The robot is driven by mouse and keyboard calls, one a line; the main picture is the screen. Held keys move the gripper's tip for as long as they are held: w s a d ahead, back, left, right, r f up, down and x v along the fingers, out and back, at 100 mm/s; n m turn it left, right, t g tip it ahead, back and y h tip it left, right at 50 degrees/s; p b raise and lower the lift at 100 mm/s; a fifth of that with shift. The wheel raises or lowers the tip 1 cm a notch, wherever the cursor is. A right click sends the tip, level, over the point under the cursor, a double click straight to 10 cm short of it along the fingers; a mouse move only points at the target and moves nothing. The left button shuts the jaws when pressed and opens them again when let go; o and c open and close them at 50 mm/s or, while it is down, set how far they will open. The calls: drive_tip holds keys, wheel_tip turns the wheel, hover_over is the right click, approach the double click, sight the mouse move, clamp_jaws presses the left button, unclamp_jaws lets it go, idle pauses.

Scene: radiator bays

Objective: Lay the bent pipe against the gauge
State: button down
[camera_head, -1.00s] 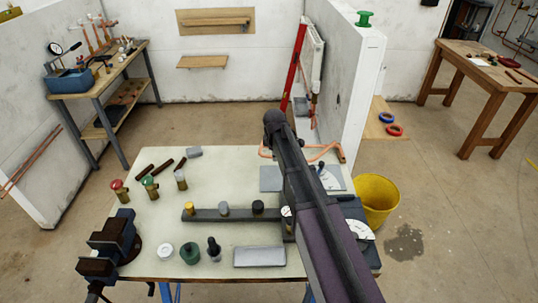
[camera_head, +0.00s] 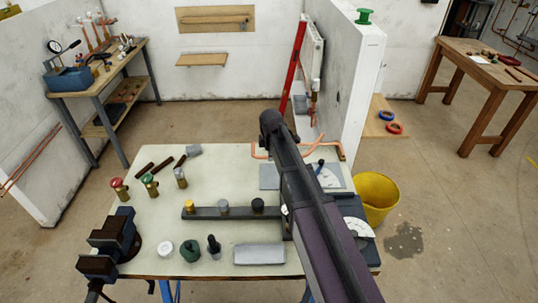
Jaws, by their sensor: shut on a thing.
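The copper-coloured bent pipe (camera_head: 321,142) shows on both sides of my dark arm, above the far right edge of the bench. Its left end turns upward, and its middle is hidden behind the arm. A flat grey and white plate with markings and a small dark upright piece (camera_head: 333,177) lies below the pipe in the picture; it looks like the gauge. The arm covers part of it. The pipe appears apart from this plate, though its height is unclear. My gripper's fingers are hidden behind the arm, so their hold on the pipe does not show.
The bench (camera_head: 220,188) bears a dark bar with several knobs (camera_head: 223,212), valves at left, a vise (camera_head: 108,245) and a grey block (camera_head: 259,254). A white partition (camera_head: 352,100) stands behind; a yellow bucket (camera_head: 376,198) is beside the bench.

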drive_tip(key=b, duration=1.1)
hover_over(270, 183)
drive_tip(key=shift+s+f, duration=0.2)
drive_tip(key=shift+f, duration=2.7)
drive_tip(key=shift+s+f, duration=0.2)
drive_tip(key=shift+f, duration=2.65)
drive_tip(key=shift+d, duration=0.1)
drive_tip(key=shift+t+b, duration=0.3)
drive_tip(key=shift+f+b, duration=1.45)
drive_tip(key=c, duration=0.6)
unclamp_jaws()
drive_tip(key=shift+o, duration=0.2)
drive_tip(key=shift+r, duration=0.1)
